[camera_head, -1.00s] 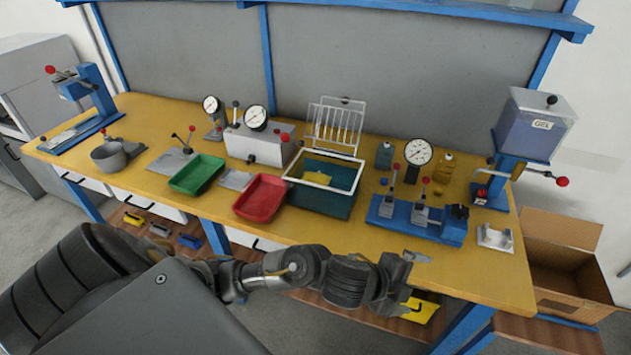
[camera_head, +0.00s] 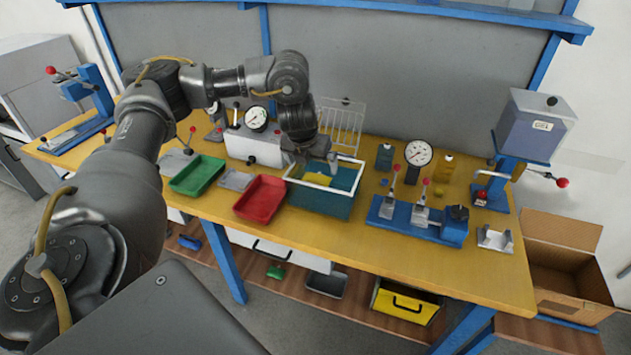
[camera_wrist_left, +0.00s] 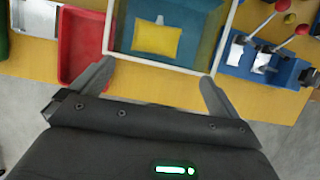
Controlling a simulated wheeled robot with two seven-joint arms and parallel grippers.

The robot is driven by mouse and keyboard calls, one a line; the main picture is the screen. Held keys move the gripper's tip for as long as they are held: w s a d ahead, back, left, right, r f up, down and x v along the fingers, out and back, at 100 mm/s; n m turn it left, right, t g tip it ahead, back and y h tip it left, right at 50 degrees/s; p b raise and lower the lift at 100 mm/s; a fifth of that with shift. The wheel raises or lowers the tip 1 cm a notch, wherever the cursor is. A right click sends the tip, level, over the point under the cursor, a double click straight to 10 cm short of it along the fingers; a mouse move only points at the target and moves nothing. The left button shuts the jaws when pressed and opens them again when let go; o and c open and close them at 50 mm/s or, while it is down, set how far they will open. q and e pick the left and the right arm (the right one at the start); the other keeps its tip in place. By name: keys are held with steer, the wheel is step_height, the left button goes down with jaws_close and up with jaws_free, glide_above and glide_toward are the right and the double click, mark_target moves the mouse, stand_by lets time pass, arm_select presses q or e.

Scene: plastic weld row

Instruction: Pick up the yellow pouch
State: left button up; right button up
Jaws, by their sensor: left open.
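The yellow pouch (camera_wrist_left: 158,40) lies flat inside a teal tank with a white rim (camera_wrist_left: 162,62), as the left wrist view shows. In the head view the pouch (camera_head: 316,179) is partly hidden in the tank (camera_head: 322,201) by my left gripper. My left gripper (camera_head: 318,166) is over the tank, pointing down. In the left wrist view its two fingers (camera_wrist_left: 157,80) are spread wide and empty, apart from the pouch. My right gripper is in neither view.
A red tray (camera_head: 261,198) stands left of the tank, and a green tray (camera_head: 197,175) farther left. A wire rack (camera_head: 342,122) rises behind the tank. A blue fixture with levers (camera_head: 418,220) stands to the right.

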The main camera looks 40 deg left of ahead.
arm_select(q)
steer(key=b, duration=0.1)
glide_above(314, 180)
steer(key=s, duration=0.2)
steer(key=f, duration=0.4)
steer(key=shift+d+f, duration=0.3)
steer(key=shift+d, duration=0.05)
steer(key=shift+p+x, duration=0.65)
steer(key=shift+x, duration=2.15)
steer(key=shift+s, duration=0.15)
steer(key=c, duration=1)
steer(key=shift+o, duration=0.2)
steer(key=shift+r, duration=0.1)
steer(key=shift+r, duration=0.1)
